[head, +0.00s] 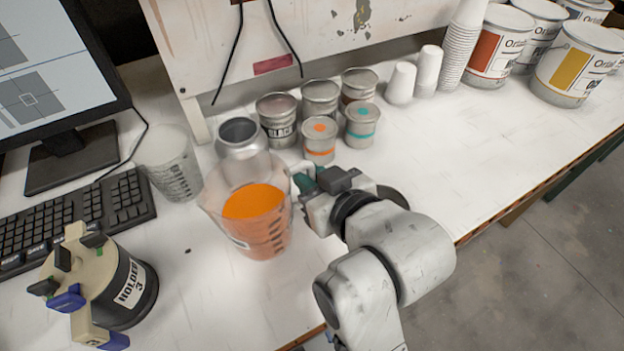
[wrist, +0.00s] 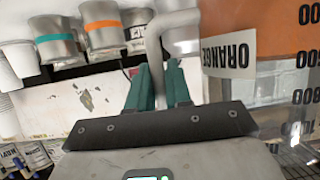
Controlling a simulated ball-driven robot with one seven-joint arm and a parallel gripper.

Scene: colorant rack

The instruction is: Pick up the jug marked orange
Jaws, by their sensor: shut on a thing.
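The jug marked orange (head: 268,232) is clear plastic with orange liquid inside, near the middle of the head view. In the wrist view, its ORANGE label (wrist: 229,54) shows upside down at the right. My gripper (head: 305,183) is at the jug's right side. In the wrist view, the green fingers of my gripper (wrist: 160,82) are shut on the jug's pale handle (wrist: 165,28). The jug looks upright. I cannot tell whether its base touches the table.
Several small cans (head: 320,98) stand close behind the jug. An empty clear jug (head: 168,165) is at its left, by the keyboard (head: 80,222). White cups (head: 428,68) and large paint tins (head: 575,65) stand back right. The table's right side is clear.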

